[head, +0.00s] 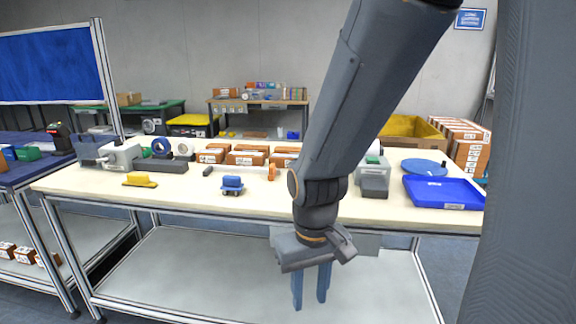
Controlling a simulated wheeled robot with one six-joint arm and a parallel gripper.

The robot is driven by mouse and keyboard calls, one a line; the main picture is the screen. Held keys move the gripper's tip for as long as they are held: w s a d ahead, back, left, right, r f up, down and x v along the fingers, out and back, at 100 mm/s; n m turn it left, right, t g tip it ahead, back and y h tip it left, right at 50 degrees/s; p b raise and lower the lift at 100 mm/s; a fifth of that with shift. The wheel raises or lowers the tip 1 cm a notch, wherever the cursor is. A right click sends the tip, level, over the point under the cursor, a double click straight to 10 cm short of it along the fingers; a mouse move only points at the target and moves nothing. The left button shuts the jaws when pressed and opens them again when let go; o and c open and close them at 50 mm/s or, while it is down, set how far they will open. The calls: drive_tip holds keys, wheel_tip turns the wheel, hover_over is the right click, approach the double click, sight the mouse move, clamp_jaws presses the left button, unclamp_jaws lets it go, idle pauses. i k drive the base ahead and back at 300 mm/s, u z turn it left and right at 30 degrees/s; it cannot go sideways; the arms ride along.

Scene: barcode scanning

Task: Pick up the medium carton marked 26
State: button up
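Several brown cartons with white labels stand in a cluster at the back middle of the table (180,198). A left front carton (210,156), a middle front carton (245,158) and a right front carton (284,160) show, with others behind them. The labels are too small to read, so I cannot tell which one is marked 26. My gripper (310,293) points down in front of the table, right of the cartons and lower in the picture. Its two fingers are apart with nothing between them. My arm hides part of the table right of the cartons.
A blue tray (445,204) lies at the table's right end. A blue object (232,184) and a yellow-topped brush-like object (139,180) lie toward the front. A grey block (375,186) stands right of my arm. The front middle strip is mostly clear.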

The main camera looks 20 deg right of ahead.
sight(234, 157)
drive_tip(key=u, duration=0.55)
drive_tip(key=k, duration=0.7)
drive_tip(key=u, duration=0.85)
drive_tip(key=k, duration=0.55)
drive_tip(key=u, duration=0.5)
drive_tip(key=i, duration=1.6)
drive_tip(key=z, duration=1.25)
drive_tip(key=i, duration=1.3)
drive_tip(key=z, duration=0.9)
